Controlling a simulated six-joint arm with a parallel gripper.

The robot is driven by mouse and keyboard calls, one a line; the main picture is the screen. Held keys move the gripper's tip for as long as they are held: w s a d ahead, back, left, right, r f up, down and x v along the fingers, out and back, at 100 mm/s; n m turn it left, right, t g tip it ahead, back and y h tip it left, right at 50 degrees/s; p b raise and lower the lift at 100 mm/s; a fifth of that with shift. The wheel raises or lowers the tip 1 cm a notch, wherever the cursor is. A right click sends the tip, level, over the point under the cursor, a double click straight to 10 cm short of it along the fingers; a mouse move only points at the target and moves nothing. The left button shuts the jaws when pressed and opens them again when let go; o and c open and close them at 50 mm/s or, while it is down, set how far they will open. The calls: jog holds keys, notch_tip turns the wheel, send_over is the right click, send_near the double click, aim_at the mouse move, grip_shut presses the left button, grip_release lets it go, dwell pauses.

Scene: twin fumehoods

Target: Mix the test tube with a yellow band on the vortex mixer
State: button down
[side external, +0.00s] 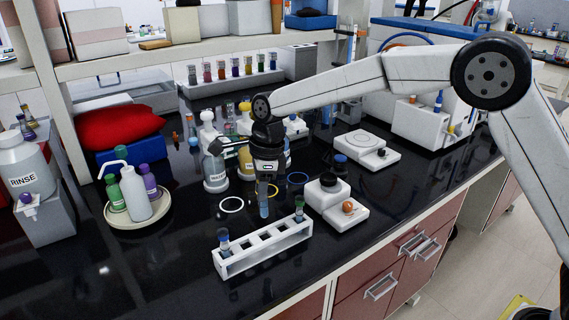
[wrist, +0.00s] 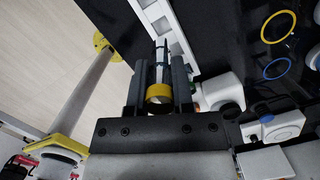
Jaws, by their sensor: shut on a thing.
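My gripper (side external: 264,190) is shut on a test tube with a yellow band (wrist: 159,92). The tube's bluish lower part (side external: 264,208) hangs below the fingers in the side view, apparently clear of the white rack (side external: 262,257). In the wrist view the tube lies between my two fingers (wrist: 160,80), with the rack (wrist: 166,28) beyond. The rack holds a tube at its left end (side external: 224,241) and another at its right end (side external: 299,212). The vortex mixer (side external: 337,204), white with a black top cup and orange knob, stands right of my gripper; its cup looks empty.
White (side external: 231,204), yellow and blue rings (side external: 297,179) lie on the black bench. A flat white hotplate-like device (side external: 366,146) stands behind the mixer. Bottles (side external: 214,172) stand close behind my gripper. A round tray (side external: 137,211) with wash bottles is at left.

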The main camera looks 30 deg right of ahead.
jog(key=r, duration=0.5)
jog(key=d+r, duration=0.1)
jog(key=r, duration=0.1)
jog(key=shift+w+r, duration=0.2)
jog(key=shift+r, duration=0.15)
jog(key=w+d, duration=0.3)
jog(key=d, duration=0.8)
jog(key=w+d, duration=0.2)
jog(key=d, duration=1)
notch_tip(320, 180, down, 5)
jog(key=shift+f, duration=0.1)
jog(key=shift+f, duration=0.15)
jog(key=shift+f, duration=2.1)
